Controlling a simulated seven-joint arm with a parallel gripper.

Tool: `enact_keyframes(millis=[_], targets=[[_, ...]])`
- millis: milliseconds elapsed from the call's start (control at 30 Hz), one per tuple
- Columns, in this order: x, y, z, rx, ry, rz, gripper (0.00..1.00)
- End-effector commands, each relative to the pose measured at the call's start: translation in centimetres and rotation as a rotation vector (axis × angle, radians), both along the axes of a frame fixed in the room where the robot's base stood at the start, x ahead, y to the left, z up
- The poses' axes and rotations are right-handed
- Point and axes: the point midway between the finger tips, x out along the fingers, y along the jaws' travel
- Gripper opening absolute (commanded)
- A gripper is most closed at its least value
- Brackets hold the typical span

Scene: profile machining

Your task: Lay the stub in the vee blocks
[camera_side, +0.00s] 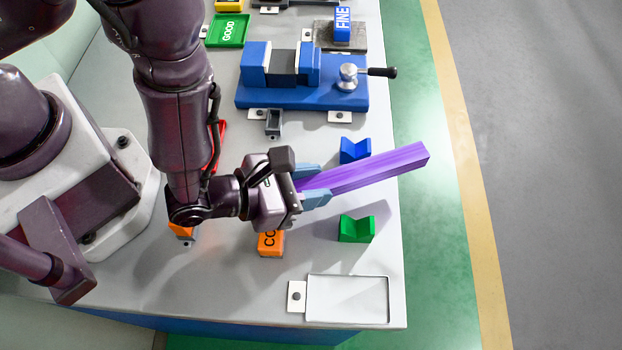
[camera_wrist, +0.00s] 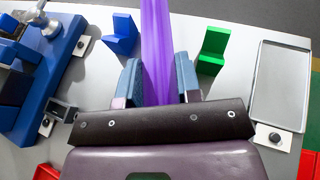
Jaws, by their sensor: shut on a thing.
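The stub is a long purple square bar (camera_side: 375,170). My gripper (camera_side: 312,188) is shut on its near end and holds it above the bench, its far end reaching past the bench's right edge. In the wrist view the stub (camera_wrist: 157,50) runs straight out between the two blue-grey fingers (camera_wrist: 160,85). The blue vee block (camera_side: 354,150) stands on the bench just behind the bar in the side view. The green vee block (camera_side: 356,228) stands in front of it, apart from the bar. In the wrist view the blue block (camera_wrist: 122,35) is left of the bar and the green block (camera_wrist: 213,50) right. Both vees look empty.
A blue vise (camera_side: 300,85) with a black-knobbed handle stands behind the blue block. A shallow silver tray (camera_side: 347,318) lies at the front right. An orange block (camera_side: 271,243) sits below my gripper. A green GOOD tray (camera_side: 228,31) is farther back.

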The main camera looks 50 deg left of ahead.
Motion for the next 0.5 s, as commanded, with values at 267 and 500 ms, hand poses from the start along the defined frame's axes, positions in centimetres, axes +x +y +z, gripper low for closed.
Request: enact_keyframes(millis=[267,500], targets=[[0.03,-0.03,-0.48,-0.001,-0.002,0.000,0.03],[0.01,-0.02,-1.00,0.000,0.000,0.000,0.03]])
